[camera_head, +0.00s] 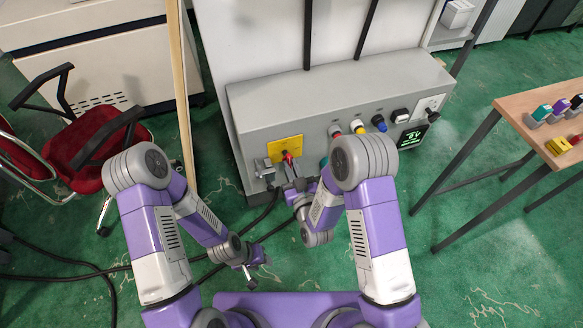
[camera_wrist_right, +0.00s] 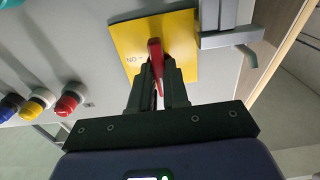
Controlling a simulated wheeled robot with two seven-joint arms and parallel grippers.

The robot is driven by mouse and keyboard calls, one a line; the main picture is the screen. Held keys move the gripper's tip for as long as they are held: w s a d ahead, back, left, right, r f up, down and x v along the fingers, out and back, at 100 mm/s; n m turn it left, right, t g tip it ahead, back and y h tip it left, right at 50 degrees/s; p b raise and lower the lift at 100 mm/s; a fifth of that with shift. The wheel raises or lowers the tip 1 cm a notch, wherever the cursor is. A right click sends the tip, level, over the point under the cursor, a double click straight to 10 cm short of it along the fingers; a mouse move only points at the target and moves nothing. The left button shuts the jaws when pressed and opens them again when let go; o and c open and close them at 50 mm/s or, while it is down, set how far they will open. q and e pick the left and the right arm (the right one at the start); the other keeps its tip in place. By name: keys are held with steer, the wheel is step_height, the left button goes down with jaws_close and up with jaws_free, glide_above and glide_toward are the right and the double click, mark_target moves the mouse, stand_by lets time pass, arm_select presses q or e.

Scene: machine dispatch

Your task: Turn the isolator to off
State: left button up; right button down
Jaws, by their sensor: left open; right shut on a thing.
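The isolator has a yellow plate (camera_head: 285,149) on the front of the grey machine box, with a red handle (camera_head: 287,157) on it. In the right wrist view the yellow plate (camera_wrist_right: 178,38) fills the upper middle, and the red handle (camera_wrist_right: 155,52) stands out from it. My right gripper (camera_wrist_right: 158,75) is shut on the red handle; its jaws hide the handle's lower part. In the head view my right gripper (camera_head: 291,176) is at the handle, partly hidden by my arm. My left gripper (camera_head: 250,274) is open and empty, low and away from the box.
Red, yellow and blue connectors (camera_head: 357,127) sit along the box front, beside a small lit display (camera_head: 412,136). A grey latch-like fitting (camera_wrist_right: 228,38) is right beside the plate. Black cables lie on the green floor. A red chair (camera_head: 88,150) and wooden table (camera_head: 545,125) stand at the sides.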

stand_by(0.4)
steer(key=c, duration=1.1)
jaws_free()
steer(key=p+v, duration=0.1)
steer(key=v, duration=0.6)
steer(key=shift+s, duration=0.3)
steer(key=shift+d, duration=0.1)
